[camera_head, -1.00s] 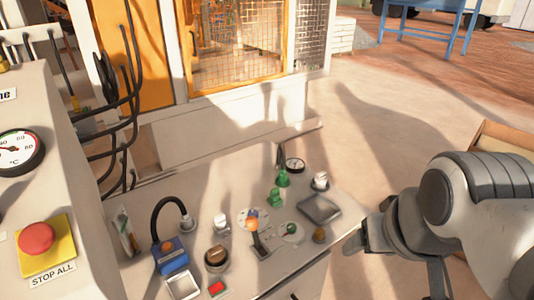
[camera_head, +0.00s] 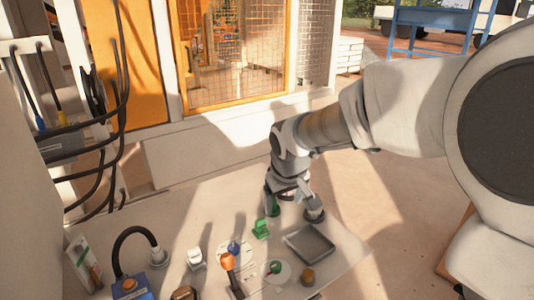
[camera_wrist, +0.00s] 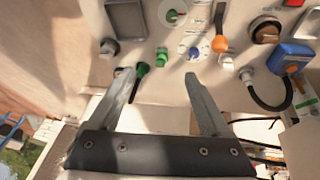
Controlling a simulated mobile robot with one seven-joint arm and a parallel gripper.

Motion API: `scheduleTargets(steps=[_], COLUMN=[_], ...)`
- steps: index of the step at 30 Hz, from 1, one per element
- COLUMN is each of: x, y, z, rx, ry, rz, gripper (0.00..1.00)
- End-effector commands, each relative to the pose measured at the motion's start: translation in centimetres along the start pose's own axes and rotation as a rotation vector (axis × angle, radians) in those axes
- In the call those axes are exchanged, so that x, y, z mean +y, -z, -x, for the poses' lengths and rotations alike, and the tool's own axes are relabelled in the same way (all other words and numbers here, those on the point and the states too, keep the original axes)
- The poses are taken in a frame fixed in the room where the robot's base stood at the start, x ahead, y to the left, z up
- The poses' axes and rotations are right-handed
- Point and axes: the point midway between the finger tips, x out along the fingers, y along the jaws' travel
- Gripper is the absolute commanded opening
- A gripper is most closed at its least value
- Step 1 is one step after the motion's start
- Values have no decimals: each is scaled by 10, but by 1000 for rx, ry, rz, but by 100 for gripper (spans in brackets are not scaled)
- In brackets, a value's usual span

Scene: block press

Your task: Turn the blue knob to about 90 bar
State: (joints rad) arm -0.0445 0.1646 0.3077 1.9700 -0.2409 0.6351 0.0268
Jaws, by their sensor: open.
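The scale is too small to read. My gripper (camera_head: 290,207) is over the table's back right part, near the green objects and apart from the blue knob. In the wrist view my gripper (camera_wrist: 158,82) has its fingers spread with nothing held between them. The round gauge at the table's back is hidden behind my gripper.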

Motion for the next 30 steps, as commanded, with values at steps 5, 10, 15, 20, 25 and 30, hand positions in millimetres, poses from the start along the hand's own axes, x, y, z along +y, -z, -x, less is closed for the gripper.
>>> scheduleTargets(steps=[5, 10, 15, 20, 25, 30], x=[-34, -65, -86, -95, -99, -107], y=[27, 45, 55, 58, 58, 58], z=[-68, -120, -151, -164, -184, -219], rx=[3, 14, 25, 30, 28, 28], ry=[76, 145, 190, 208, 209, 210], rz=[65, 103, 121, 127, 128, 128], gripper=[81, 81, 81, 81, 81, 81])
